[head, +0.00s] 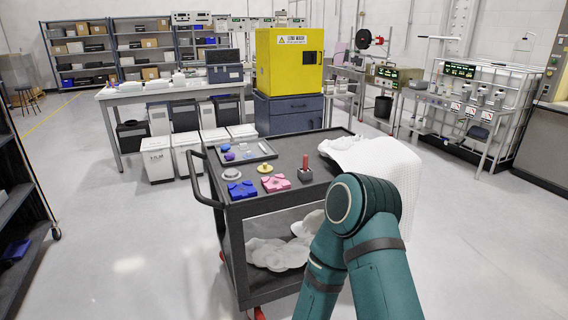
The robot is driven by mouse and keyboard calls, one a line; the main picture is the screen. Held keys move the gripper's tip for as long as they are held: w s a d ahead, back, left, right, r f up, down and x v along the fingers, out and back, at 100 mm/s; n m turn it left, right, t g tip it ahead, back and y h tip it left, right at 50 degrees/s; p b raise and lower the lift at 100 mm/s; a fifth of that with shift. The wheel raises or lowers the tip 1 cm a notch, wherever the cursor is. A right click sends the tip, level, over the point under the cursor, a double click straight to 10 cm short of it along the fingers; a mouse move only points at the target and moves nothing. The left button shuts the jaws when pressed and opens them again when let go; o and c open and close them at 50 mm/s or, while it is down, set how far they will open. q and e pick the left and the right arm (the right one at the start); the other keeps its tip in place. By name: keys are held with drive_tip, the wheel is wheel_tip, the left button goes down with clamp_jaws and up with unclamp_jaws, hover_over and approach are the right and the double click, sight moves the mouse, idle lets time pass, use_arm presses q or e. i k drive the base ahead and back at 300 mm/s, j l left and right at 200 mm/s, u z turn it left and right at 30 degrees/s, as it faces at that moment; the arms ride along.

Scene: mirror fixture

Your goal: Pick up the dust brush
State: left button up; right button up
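A small upright tool (305,170) with a reddish handle and a dark block-like base stands on the cart top near its middle; it may be the dust brush, but it is too small to be sure. The black cart (292,198) stands in front of me. My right arm comes in from the bottom right, and its bent joint covers the cart's near right corner. Neither gripper shows in the head view.
On the cart are a blue fixture (242,189), a pink fixture (275,183), a yellow knobbed piece (265,169), a grey round piece (231,174), a tray (262,146) of small parts and a white cloth (378,160) over the right edge. Open floor lies left.

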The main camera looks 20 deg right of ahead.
sight(305, 157)
drive_tip(key=i+l+u, duration=0.1)
drive_tip(key=l, duration=0.2)
drive_tip(key=i+l+u, duration=0.15)
drive_tip(key=l, duration=0.15)
drive_tip(key=i+l+u, duration=0.1)
drive_tip(key=l, duration=0.25)
drive_tip(key=i+l, duration=0.1)
drive_tip(key=l, duration=0.2)
drive_tip(key=i+l+u, duration=0.1)
drive_tip(key=l, duration=0.55)
drive_tip(key=i, duration=0.05)
